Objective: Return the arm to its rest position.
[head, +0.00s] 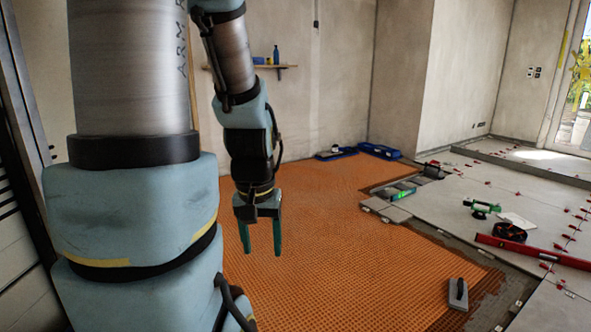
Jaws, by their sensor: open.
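My arm (140,100) fills the left side of the head view, with large grey and pale blue links. Its outer part bends down from the top, and my gripper (261,246) hangs at the end pointing downward. The two green fingers are apart with nothing between them. The gripper is seen in front of the orange mat (330,250) on the floor, and nothing touches it. Its height above the mat is hard to tell.
Grey tiles (490,205) with red clips cover the right floor. Blue trays (379,151) sit by the back wall, below a shelf (262,67).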

